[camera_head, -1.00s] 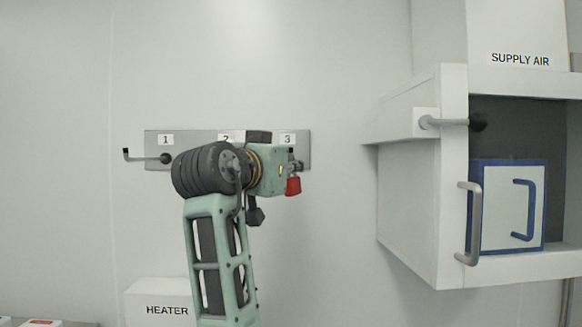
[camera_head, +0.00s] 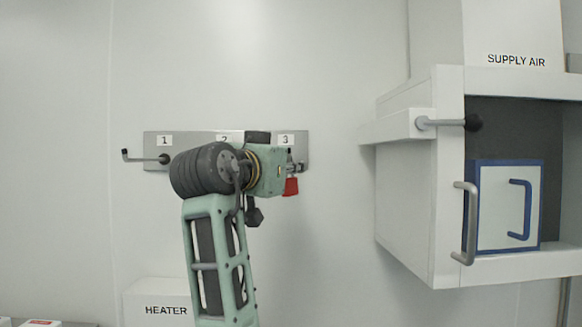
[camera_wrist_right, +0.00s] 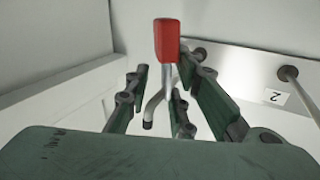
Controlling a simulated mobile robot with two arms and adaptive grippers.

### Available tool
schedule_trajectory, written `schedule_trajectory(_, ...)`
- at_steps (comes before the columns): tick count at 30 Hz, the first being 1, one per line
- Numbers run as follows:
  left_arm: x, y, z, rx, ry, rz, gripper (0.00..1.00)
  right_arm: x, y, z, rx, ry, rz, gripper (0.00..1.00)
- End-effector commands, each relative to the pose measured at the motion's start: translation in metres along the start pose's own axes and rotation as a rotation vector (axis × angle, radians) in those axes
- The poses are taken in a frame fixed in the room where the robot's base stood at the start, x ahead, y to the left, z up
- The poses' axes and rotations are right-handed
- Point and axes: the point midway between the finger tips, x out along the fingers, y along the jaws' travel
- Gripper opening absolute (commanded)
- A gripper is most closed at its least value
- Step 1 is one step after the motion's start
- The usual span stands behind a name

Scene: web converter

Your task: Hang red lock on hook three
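The red lock (camera_head: 291,187) hangs body down below label 3 on the hook board, just right of my right gripper in the head view. In the right wrist view the red lock (camera_wrist_right: 166,40) is above the fingertips. Its metal shackle meets the bent rod of hook three (camera_wrist_right: 157,102); whether the shackle goes fully around the rod is hard to tell. My right gripper (camera_wrist_right: 162,78) has its fingers apart on both sides of the shackle and rod, with no clear contact. My left gripper is out of view.
The hook board (camera_head: 152,141) carries labels 1, 2 and 3; hook one (camera_head: 143,157) is empty. My right arm hides the middle hook in the head view. A supply air cabinet (camera_head: 405,200) with handles stands right. A heater box (camera_head: 150,293) is low left.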

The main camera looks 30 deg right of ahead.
Motion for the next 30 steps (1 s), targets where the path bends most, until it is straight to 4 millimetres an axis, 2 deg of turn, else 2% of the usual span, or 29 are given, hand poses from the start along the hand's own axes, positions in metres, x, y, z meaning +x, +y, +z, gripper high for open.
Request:
schedule_trajectory(1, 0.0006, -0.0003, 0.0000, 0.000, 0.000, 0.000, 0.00, -0.0002, -0.0038, 0.0072, -0.009, -0.015, -0.006, 0.23)
schedule_trajectory(14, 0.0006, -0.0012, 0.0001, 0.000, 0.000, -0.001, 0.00, -0.0001, -0.0040, 0.0072, -0.009, -0.016, -0.006, 0.23)
schedule_trajectory(21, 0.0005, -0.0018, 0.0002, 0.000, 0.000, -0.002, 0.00, -0.0002, -0.0042, 0.0070, -0.009, -0.015, -0.007, 0.43)
schedule_trajectory(30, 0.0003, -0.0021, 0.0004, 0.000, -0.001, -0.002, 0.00, -0.0002, -0.0024, 0.0037, -0.005, -0.009, -0.004, 0.44)
